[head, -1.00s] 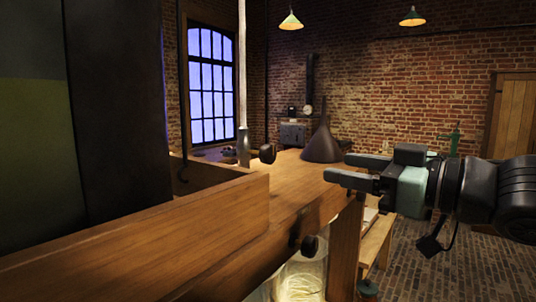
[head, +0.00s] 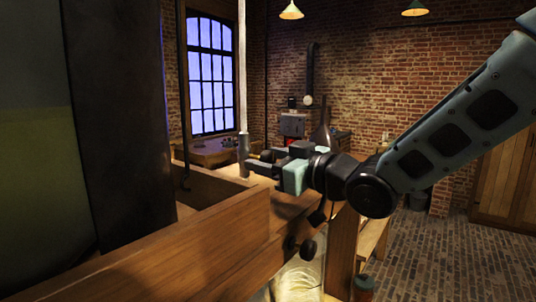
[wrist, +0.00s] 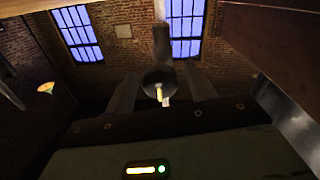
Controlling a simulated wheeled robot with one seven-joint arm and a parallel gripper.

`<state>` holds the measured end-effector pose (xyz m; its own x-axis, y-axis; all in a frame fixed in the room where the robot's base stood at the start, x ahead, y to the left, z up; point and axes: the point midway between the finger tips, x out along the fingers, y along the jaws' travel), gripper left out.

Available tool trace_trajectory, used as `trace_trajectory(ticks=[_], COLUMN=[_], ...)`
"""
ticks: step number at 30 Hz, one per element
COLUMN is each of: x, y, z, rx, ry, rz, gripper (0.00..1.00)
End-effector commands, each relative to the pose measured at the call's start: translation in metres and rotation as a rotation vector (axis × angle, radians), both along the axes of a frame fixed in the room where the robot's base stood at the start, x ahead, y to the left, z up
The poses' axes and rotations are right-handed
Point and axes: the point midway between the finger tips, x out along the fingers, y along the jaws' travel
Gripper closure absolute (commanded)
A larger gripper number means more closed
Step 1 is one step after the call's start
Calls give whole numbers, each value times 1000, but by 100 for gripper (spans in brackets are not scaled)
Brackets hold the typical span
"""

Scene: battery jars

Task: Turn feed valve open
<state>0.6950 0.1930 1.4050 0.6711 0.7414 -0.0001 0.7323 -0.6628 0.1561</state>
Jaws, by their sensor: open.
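A pale vertical pipe with a grey metal fitting (head: 243,153) stands above the bench, left of my gripper. The dark round knob on this fitting is hidden behind my gripper in the head view. In the wrist view a dark round knob (wrist: 157,76), with a small bright tip, sits between my two fingers. My gripper (head: 259,161) is open, its fingers reaching left to the fitting on either side of the knob. I cannot tell whether they touch it. No label shows which valve is the feed valve.
A second dark knob (head: 308,249) sticks out of the bench's front edge, above a glass jar (head: 299,278). A wooden rail (head: 190,240) and a tall dark panel (head: 125,110) stand at left.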

Motion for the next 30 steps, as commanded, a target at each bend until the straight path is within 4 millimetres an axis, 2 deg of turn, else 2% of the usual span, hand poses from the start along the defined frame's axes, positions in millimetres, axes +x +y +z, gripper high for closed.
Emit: trace_trajectory(ticks=[10, 11, 15, 16, 30], x=[3, 3, 3, 3, 3], y=[3, 3, 3, 3, 3], z=[0, 0, 0, 0, -5], rx=[0, 0, 0, 0, -57], ry=[0, 0, 0, 0, -78], rz=[0, 0, 0, -1, -3], gripper=[46, 48, 87, 89, 89])
